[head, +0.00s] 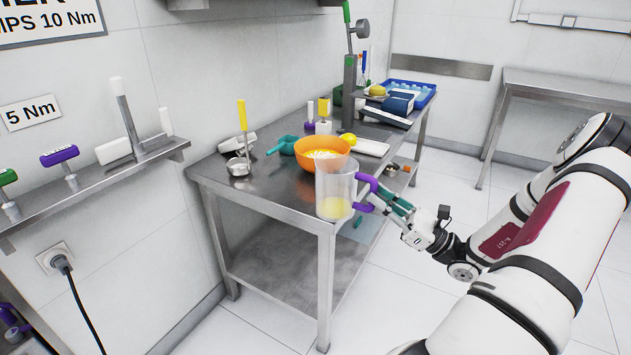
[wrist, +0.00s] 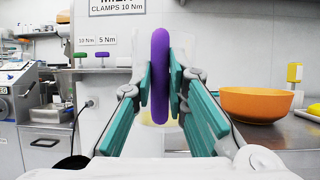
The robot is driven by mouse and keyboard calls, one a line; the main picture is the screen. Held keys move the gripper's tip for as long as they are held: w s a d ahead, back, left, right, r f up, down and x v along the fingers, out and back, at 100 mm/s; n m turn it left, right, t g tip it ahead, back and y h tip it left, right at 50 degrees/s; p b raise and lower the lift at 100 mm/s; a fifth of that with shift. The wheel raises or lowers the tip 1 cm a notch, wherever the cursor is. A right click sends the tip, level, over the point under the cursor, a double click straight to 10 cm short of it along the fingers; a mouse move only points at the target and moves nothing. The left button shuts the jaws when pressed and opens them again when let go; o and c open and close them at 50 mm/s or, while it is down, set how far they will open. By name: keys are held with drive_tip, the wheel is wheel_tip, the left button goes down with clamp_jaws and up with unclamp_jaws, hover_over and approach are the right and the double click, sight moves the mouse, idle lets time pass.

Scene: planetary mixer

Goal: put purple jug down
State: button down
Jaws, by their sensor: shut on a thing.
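The purple jug (head: 334,188) is a clear, see-through jug with a purple handle and some yellow liquid at its bottom. It is upright in the head view, at the near corner of the steel table (head: 262,200). I cannot tell whether its base touches the table. My gripper (head: 374,197) is shut on the purple handle, coming from the right. In the wrist view the handle (wrist: 160,75) stands upright between the two teal fingers (wrist: 161,92). The jug's clear body behind it is faint.
An orange bowl (head: 322,153) with pale contents stands just behind the jug. A teal scoop (head: 284,145), a metal cup (head: 238,166) and a yellow fruit (head: 348,139) are nearby. The table's front left top is clear. A wall shelf (head: 100,180) holds torque tools at left.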

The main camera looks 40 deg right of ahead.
drive_tip(key=w+f+b, duration=0.1)
drive_tip(key=w, duration=0.4)
drive_tip(key=w+f+b, duration=0.1)
drive_tip(key=w, duration=0.4)
drive_tip(key=w+d+f+b, duration=0.1)
drive_tip(key=w+f+b, duration=0.1)
drive_tip(key=w, duration=0.3)
drive_tip(key=shift+w+f, duration=0.1)
drive_tip(key=shift+w, duration=0.1)
drive_tip(key=shift+f, duration=0.45)
drive_tip(key=c, duration=1.6)
unclamp_jaws()
